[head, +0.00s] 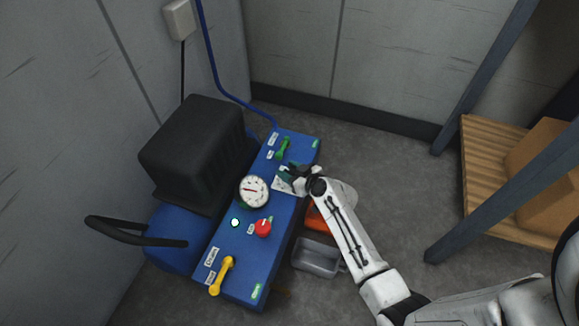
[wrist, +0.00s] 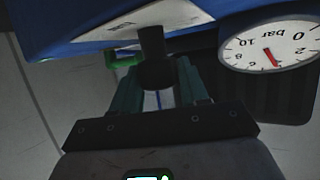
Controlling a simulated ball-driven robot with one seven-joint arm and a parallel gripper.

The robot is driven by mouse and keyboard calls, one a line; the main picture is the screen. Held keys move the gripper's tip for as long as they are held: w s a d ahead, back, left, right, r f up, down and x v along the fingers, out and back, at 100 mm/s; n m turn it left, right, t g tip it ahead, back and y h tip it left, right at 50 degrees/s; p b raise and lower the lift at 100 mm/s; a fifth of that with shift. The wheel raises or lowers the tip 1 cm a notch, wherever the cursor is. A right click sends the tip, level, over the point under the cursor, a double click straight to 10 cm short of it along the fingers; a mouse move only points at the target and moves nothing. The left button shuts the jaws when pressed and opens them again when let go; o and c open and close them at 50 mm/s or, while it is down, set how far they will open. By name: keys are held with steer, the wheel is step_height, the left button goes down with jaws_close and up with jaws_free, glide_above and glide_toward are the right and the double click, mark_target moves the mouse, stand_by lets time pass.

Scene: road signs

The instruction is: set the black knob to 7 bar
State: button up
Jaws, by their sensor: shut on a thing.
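The black knob (wrist: 154,62) sticks out from a white dial plate on the blue panel, between my fingertips in the wrist view. My gripper (wrist: 158,78) is shut on it with its green-tipped fingers on either side. In the head view my gripper (head: 288,174) covers the knob, and only part of its white plate (head: 282,186) shows. The round white pressure gauge (head: 254,191) stands left of my gripper. It appears upside down in the wrist view (wrist: 285,42), marked bar, 0 to 10. Its red needle points near mid-scale; the exact value is unclear.
The blue panel (head: 225,250) also bears a green lever (head: 283,148), a red knob (head: 263,228) and a yellow lever (head: 222,275). A black motor housing (head: 195,150) stands behind it. A grey bin (head: 318,257) sits on the floor beside it. A wooden shelf (head: 485,175) is at right.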

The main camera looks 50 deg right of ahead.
steer(key=shift+r+m+h+p, duration=0.1)
steer(key=shift+m+h+p, duration=0.75)
steer(key=shift+p, duration=1.05)
steer(key=m+h+p, duration=0.1)
steer(key=p, duration=0.2)
steer(key=g+h+p, duration=0.1)
steer(key=p, duration=0.3)
steer(key=shift+w+r+m, duration=0.15)
steer(key=shift+w+m, duration=0.05)
steer(key=shift+m, duration=0.15)
steer(key=shift+s+d+m+h+p, duration=0.1)
steer(key=shift+m+h+p, duration=0.4)
steer(key=shift+p, duration=0.65)
steer(key=shift+s+f+m+g+h+p, duration=0.15)
steer(key=shift+m+g+h+p, duration=0.05)
steer(key=shift+m+g+h, duration=0.45)
steer(key=shift+s+f+m+g+h+p, duration=0.1)
steer(key=shift+f+m+g+h+p, duration=0.1)
steer(key=shift+m+g+h, duration=0.4)
steer(key=o, duration=1)
steer(key=shift+r, duration=0.1)
